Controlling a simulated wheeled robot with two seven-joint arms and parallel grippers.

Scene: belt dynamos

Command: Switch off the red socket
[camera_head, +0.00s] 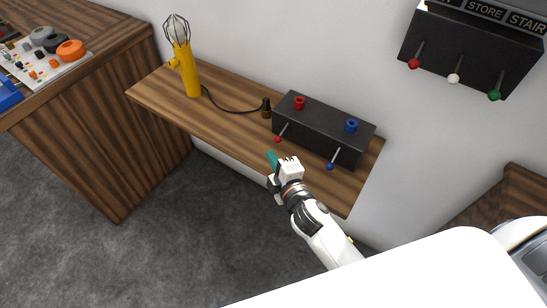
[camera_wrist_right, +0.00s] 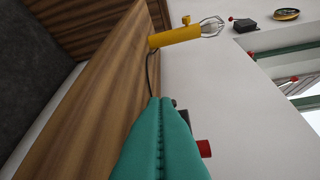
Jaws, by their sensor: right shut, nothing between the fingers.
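A black socket box (camera_head: 322,128) sits on the wooden shelf. On top it has a red socket (camera_head: 299,103) at the left and a blue socket (camera_head: 351,125) at the right. On its front are a lever with a red knob (camera_head: 278,139) and a lever with a blue knob (camera_head: 330,166). My right gripper (camera_head: 272,160) has teal fingers, shut and empty, in front of the box, just below the red-knobbed lever. In the right wrist view the shut fingers (camera_wrist_right: 160,145) hide most of the box; a red part (camera_wrist_right: 204,148) shows beside them. My left gripper is not in view.
A yellow lamp (camera_head: 190,75) with a wire cage stands on the shelf (camera_head: 225,125); its cable runs to a dark plug (camera_head: 266,108) beside the box. A wall panel (camera_head: 468,60) has red, white and green knobs. A wooden cabinet (camera_head: 100,130) stands left.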

